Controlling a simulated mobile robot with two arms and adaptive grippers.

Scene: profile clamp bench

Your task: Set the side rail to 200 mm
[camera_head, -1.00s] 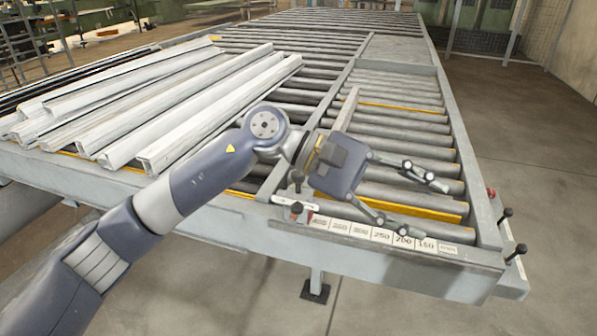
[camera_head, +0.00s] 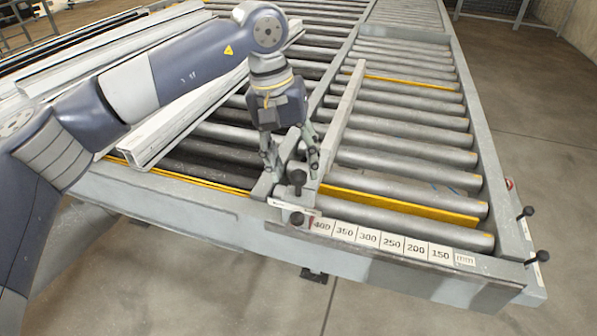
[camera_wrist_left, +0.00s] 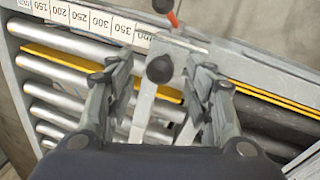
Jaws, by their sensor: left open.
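The side rail (camera_head: 345,122) is a pale bar lying lengthwise over the rollers, its near end by the scale (camera_head: 378,241). The scale reads 400 to 150 mm, and a small red pointer (camera_head: 312,223) is at the 400 label. A black knob (camera_head: 297,178) stands at the rail's near end, with another black knob (camera_head: 296,218) in front. My left gripper (camera_head: 290,163) points down, open and empty, over the rail's near end. In the left wrist view the upper knob (camera_wrist_left: 160,69) shows beyond and between the open fingers (camera_wrist_left: 165,88). My right gripper is out of view.
White profiles (camera_head: 180,122) lie on the rollers at left, behind my left arm. Two more black-knobbed pins (camera_head: 534,256) stick out at the bench's right corner. The rollers right of the rail are clear.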

